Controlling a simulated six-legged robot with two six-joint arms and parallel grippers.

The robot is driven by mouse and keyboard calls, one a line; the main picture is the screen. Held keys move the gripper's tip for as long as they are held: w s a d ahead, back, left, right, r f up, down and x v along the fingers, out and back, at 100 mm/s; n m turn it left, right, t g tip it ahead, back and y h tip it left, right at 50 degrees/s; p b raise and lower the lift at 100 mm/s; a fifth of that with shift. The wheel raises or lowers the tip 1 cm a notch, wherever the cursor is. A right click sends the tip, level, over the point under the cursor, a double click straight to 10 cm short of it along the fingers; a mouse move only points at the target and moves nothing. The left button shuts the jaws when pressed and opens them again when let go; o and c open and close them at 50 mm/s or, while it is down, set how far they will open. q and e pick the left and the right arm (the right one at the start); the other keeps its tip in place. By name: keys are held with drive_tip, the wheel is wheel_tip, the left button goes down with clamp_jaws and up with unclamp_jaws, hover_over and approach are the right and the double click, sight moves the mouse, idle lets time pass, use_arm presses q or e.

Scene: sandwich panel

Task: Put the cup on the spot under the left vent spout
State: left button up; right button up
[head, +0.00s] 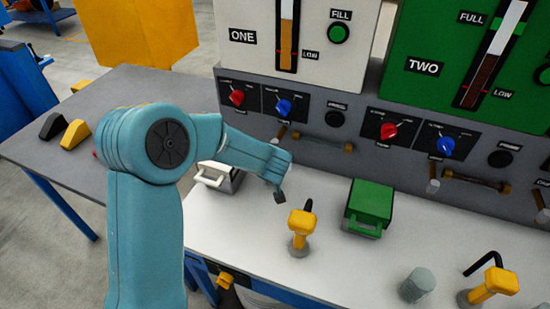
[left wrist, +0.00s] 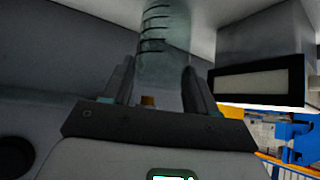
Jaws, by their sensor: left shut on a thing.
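The cup (left wrist: 165,38) is translucent grey-green with dark rings, seen in the left wrist view. My left gripper (left wrist: 159,72) is shut on it, one finger on each side. In the head view my left gripper (head: 280,194) is low over the white counter, before the left half of the panel; my arm hides the cup there. A short spout-like stub (head: 283,133) juts from the panel behind the gripper. The spot beneath it is hidden, and I cannot tell whether the cup touches the counter. My right gripper is not in view.
A yellow-topped lever (head: 301,225) and a green box (head: 369,204) stand right of my left gripper. A white-handled box (head: 216,176) is left of it. A grey cylinder (head: 417,285) and another yellow lever (head: 493,284) stand farther right. Bare counter (head: 350,260) lies between.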

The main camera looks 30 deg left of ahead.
use_arm(q)
drive_tip(key=shift+w+a, duration=0.2)
drive_tip(key=shift+w, duration=0.75)
drive_tip(key=shift+w+a+f+b, duration=0.1)
drive_tip(key=shift+w+f+b, duration=0.2)
drive_tip(key=shift+f, duration=0.6)
drive_tip(key=shift+r, duration=0.15)
drive_tip(key=shift+s, duration=0.1)
drive_tip(key=o, duration=1.4)
drive_tip(key=shift+f, duration=0.2)
drive_tip(key=shift+o, duration=0.2)
